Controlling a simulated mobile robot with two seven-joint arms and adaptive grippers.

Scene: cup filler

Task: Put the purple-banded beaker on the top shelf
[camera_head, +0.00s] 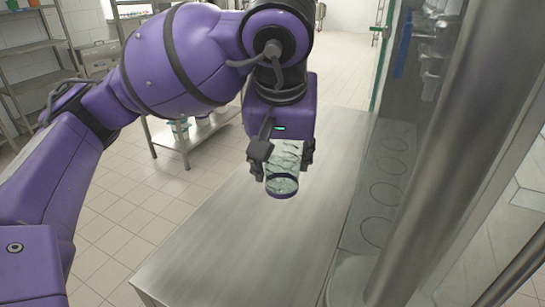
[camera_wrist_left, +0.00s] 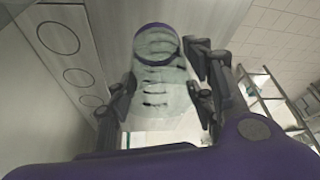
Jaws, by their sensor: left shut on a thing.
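The purple-banded beaker (camera_head: 284,184) is a clear vessel with a dark purple band at the end that faces down in the head view. My left gripper (camera_head: 282,168) is shut on it, one finger on each side, and holds it above the steel table (camera_head: 240,240). In the left wrist view the beaker (camera_wrist_left: 159,75) sits between the two fingers (camera_wrist_left: 165,98), with its purple band at the far end. The top shelf cannot be told for sure in these frames. My right gripper is not in view.
A ledge with several ring marks (camera_head: 380,193) runs along the table's right side, beside a glass and metal column (camera_head: 430,200). Metal shelving (camera_head: 35,60) stands at the far left. The table top below the beaker is clear.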

